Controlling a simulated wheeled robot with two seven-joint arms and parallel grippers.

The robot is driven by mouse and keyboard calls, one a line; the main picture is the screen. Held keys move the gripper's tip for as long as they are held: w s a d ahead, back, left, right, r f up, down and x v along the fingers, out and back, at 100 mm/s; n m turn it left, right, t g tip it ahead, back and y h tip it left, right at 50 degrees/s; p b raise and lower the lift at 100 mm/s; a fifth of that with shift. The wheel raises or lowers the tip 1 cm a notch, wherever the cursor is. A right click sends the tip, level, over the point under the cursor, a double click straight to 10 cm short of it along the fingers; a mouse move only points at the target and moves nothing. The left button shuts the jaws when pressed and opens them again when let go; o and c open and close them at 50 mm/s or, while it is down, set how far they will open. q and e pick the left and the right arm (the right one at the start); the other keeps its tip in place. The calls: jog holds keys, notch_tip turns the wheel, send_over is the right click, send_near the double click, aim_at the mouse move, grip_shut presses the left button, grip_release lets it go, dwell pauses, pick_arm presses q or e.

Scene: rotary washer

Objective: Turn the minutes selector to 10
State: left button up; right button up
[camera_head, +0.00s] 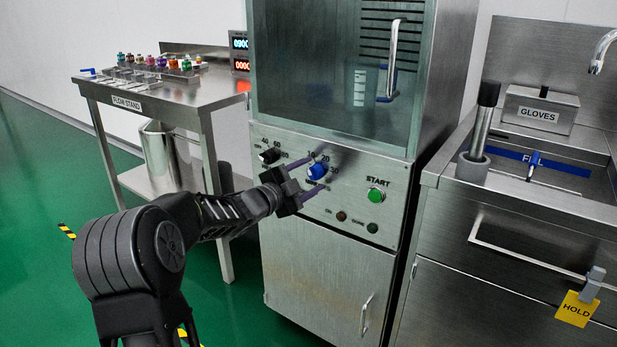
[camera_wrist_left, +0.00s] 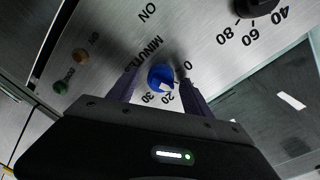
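The minutes selector (camera_head: 317,171) is a round blue knob on the washer's steel front panel. In the left wrist view the minutes selector (camera_wrist_left: 159,76) bears a white mark that points toward the printed 20. The 30 is beside it; the 10 is partly covered by a finger. My left gripper (camera_head: 317,173) is open, with its two purple fingers on either side of the knob. In the wrist view the left gripper (camera_wrist_left: 159,80) shows a small gap between each finger and the knob. My right gripper is not in view.
A black temperature knob (camera_head: 270,156) sits left of the blue one. A green START button (camera_head: 376,195) is to the right, with two small lamps below. A flow stand (camera_head: 160,95) with several small bottles is at left, a sink (camera_head: 560,190) at right.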

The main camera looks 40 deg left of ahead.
pick_arm(q)
jog(key=shift+s+r, duration=0.1)
jog(key=s+p, duration=0.1)
jog(key=s, duration=0.6)
jog(key=shift+s+a+r, duration=0.15)
jog(key=shift+s, duration=0.15)
dwell(0.3)
